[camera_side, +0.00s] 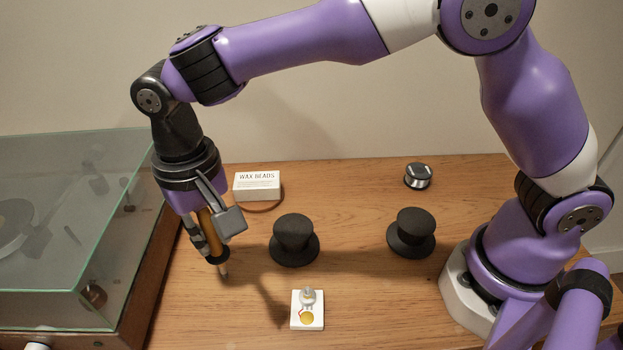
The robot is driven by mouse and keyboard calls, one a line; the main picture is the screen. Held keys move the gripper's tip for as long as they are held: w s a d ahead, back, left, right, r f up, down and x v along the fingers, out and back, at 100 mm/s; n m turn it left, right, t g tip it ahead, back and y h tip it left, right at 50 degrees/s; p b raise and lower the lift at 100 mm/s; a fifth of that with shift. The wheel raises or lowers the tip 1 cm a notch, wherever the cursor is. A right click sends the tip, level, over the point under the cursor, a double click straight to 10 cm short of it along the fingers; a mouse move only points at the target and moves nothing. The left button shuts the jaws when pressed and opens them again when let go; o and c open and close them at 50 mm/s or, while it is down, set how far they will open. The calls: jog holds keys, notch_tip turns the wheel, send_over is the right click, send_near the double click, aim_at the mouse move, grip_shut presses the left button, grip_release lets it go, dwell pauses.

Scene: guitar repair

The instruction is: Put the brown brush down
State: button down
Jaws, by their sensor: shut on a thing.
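My gripper (216,238) is at the left of the wooden table, pointing down. It is shut on the brown brush (208,222), which is held roughly upright between the fingers. The fingers and a grey block-shaped part of the gripper hide much of the brush.
A turntable with a glass lid (70,210) stands close on the left. Two black stands (294,238) (411,231) are to the right. A WAX BEADS box (257,184) is behind, a white tile (299,321) in front, a small metal-topped object (418,175) at the back. Table between is clear.

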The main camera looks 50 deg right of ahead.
jog(key=c, duration=0.8)
grip_release()
jog(key=shift+f, duration=0.15)
notch_tip(320, 180, up, 12)
jog(key=shift+r, duration=0.1)
jog(key=s+d+r+t+y, duration=0.1)
jog(key=s+d+r+t, duration=0.15)
jog(key=d, duration=1.15)
jog(key=s+d+f+n+t, duration=0.1)
jog(key=s+d+f+t, duration=0.2)
jog(key=s+d+f, duration=0.2)
jog(key=s+d, duration=0.3)
jog(key=d, duration=0.1)
jog(key=shift+s+d+f+h, duration=0.25)
jog(key=shift+s+f+h, duration=0.05)
jog(key=shift+s+h, duration=0.1)
